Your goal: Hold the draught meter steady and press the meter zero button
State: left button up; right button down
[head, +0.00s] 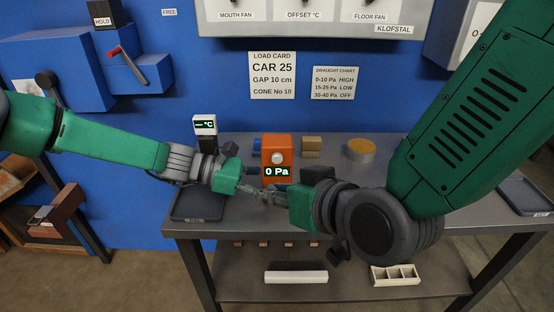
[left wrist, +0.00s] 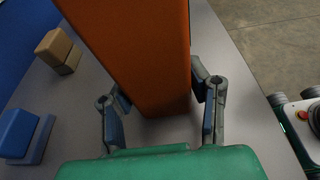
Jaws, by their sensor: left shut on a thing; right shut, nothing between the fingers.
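The draught meter (head: 285,147) is an upright orange box on the metal table. Its front has a pale round button (head: 278,158) and a display reading "0 Pa". In the left wrist view the orange body (left wrist: 140,50) stands between the two fingers of my left gripper (left wrist: 163,98), which is shut on it low down. In the head view my left gripper (head: 250,189) reaches in from the left at the meter's base. My right gripper (head: 272,196) is shut and empty, in front of and below the meter's display. The fingertips of both grippers overlap there, so contact is unclear.
The table (head: 345,190) also holds a dark tray (head: 198,204), a small °C display (head: 205,125), a tan block (head: 311,145) and a round yellow-topped tin (head: 360,149). A blue wall with a load card (head: 272,75) stands behind. My right arm covers the right side.

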dwell(0.3)
pick_arm(q)
jog(key=o, duration=0.9)
jog(key=shift+o, duration=0.2)
